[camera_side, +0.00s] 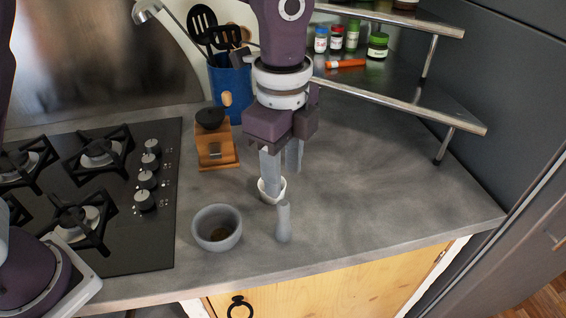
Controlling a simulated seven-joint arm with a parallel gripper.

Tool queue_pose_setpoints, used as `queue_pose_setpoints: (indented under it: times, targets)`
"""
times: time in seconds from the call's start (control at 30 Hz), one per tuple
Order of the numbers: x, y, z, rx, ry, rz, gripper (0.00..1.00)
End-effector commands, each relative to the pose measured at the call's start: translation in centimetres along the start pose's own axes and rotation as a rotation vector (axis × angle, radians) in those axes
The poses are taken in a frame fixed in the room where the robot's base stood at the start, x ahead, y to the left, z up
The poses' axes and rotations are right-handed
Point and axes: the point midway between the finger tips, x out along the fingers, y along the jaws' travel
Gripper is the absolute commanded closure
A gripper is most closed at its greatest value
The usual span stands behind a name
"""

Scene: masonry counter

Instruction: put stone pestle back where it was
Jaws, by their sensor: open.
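The stone pestle (283,222) is a small grey club shape standing upright on the grey counter, with its wider end down. A grey stone mortar (217,240) stands to its left, apart from it, with something brown inside. My gripper (281,172) points down behind the pestle. It is open, with its fingers apart. Its left finger shows in front of or over a small white bowl (281,197); I cannot tell whether they touch. The pestle is outside the gripper.
A wooden grinder (215,152) and a blue utensil holder (232,90) stand behind on the left. A gas hob (110,205) fills the left. A metal corner shelf (420,105) with jars is at the back right. The counter's right part is clear.

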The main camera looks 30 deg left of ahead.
Motion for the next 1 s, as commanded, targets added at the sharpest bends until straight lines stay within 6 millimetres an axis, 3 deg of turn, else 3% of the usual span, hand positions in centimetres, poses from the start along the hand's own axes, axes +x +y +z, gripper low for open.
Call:
queue_pose_setpoints:
  times: [0.13, 0.37, 0.47, 0.53, 0.7, 0.8, 0.9, 1.0]
  targets:
    - [-1.6, 0.0, 0.0, 0.0, 0.001, 0.0, 0.57]
    - [-1.8, 0.1, 0.1, -0.002, 0.0, 0.0, 0.57]
    - [-3.2, 0.5, 1.6, -0.076, 0.004, -0.028, 0.57]
    - [-5.4, 1.6, 4.3, -0.218, 0.017, -0.079, 0.57]
    - [-10.0, 8.1, 13.3, -0.774, 0.11, -0.24, 0.57]
    - [-10.1, 12.9, 17.1, -1.102, 0.205, -0.317, 0.57]
    - [-9.0, 16.4, 19.1, -1.35, 0.297, -0.364, 0.57]
    - [-7.9, 18.3, 19.9, -1.489, 0.36, -0.385, 0.57]
